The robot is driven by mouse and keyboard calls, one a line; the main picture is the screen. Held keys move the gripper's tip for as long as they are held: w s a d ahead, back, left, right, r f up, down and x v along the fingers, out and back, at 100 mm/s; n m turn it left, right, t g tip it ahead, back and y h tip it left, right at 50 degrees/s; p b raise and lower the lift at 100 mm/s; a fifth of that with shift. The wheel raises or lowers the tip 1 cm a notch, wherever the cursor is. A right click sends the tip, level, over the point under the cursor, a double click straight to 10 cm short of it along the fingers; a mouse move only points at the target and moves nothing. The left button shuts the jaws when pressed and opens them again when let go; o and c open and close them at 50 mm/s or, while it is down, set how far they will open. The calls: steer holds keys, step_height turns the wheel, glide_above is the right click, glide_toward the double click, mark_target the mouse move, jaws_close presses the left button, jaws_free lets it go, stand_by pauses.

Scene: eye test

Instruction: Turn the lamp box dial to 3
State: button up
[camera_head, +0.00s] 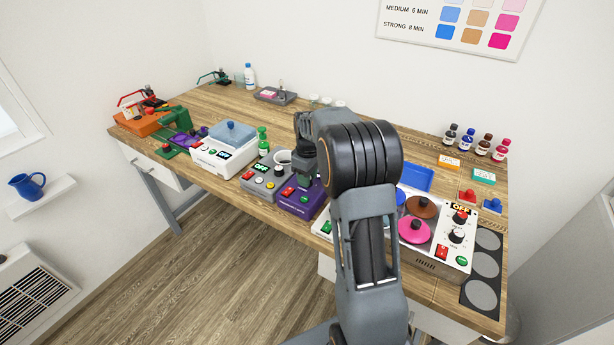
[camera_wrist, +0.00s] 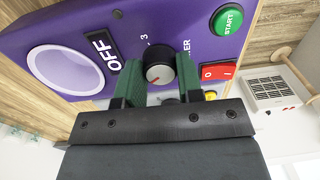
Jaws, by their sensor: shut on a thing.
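A purple box (camera_head: 296,203) stands at the front edge of the bench, partly hidden by my arm. It fills much of the wrist view (camera_wrist: 165,22). On it are a black dial (camera_wrist: 163,62) with a grey face and red pointer mark, an OFF display (camera_wrist: 99,46) and a printed "3" beside the dial. The red mark points to the lower left in the wrist view, away from the "3". My gripper (camera_wrist: 158,80) is shut on the dial, a green pad on each side. Other dial numbers are hidden or unreadable.
The purple box also has a green START button (camera_wrist: 228,19), a red switch (camera_wrist: 217,72) and a white ring (camera_wrist: 66,70). A grey box (camera_head: 265,181) stands close on its left. A white box (camera_head: 452,250) with brown and pink lids stands right of my arm.

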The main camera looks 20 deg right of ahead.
steer(key=m, duration=0.5)
steer(key=shift+m, duration=0.3)
steer(key=m, duration=0.4)
steer(key=shift+s+m, duration=0.1)
steer(key=shift+m, duration=0.2)
steer(key=m, duration=0.5)
steer(key=shift+p, duration=0.3)
steer(key=shift+m+t, duration=0.3)
steer(key=shift+m, duration=2.4)
steer(key=o, duration=0.9)
steer(key=r, duration=1.3)
steer(key=shift+s+d+r, duration=0.1)
steer(key=shift+s+r, duration=0.2)
steer(key=shift+r, duration=0.1)
